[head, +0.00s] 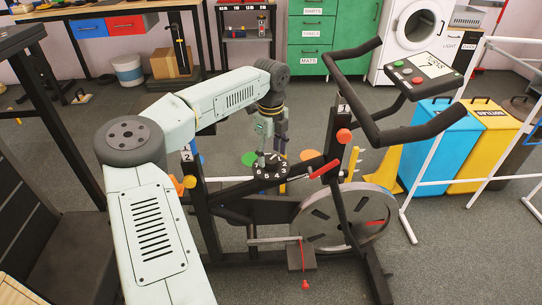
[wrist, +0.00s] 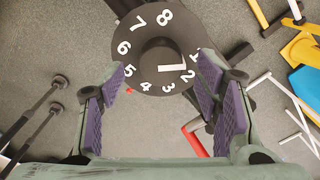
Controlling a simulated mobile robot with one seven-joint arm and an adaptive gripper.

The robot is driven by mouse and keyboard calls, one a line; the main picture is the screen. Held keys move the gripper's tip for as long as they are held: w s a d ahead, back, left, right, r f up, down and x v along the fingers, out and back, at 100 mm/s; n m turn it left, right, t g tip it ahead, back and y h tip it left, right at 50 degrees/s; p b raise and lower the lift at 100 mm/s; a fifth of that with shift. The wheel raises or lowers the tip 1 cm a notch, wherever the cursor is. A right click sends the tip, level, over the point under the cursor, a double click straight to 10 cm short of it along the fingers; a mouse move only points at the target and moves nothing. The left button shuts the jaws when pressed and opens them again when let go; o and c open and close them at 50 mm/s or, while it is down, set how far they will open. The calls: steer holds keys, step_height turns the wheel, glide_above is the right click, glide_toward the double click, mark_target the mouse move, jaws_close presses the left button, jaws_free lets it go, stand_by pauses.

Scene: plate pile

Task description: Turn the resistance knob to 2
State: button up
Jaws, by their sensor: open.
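The resistance dial (wrist: 128,32) is a black disc with white numbers 1 to 8 around its edge, and it also shows on the exercise bike's frame in the head view (head: 272,174). The round black resistance knob (wrist: 159,50) stands at the dial's middle. My gripper (wrist: 160,82) is open and empty, with purple-padded fingers to either side of the dial's lower part. In the head view my gripper (head: 271,138) points down just above the dial. I cannot tell the exact gap to the knob.
The bike's handlebar (head: 378,120) and console (head: 425,75) rise to the right of my gripper. A red lever (head: 324,169) and an orange knob (head: 344,136) are close to the dial. Blue (head: 440,140) and yellow (head: 488,140) bins stand farther right.

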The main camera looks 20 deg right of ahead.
steer(key=shift+f, duration=1.1)
steer(key=c, duration=1.2)
steer(key=shift+o, duration=0.2)
steer(key=shift+m, duration=0.4)
steer(key=m, duration=0.3)
steer(key=shift+r, duration=0.1)
steer(key=shift+m+p, duration=0.35)
steer(key=shift+m, duration=1.55)
steer(key=shift+w, duration=0.1)
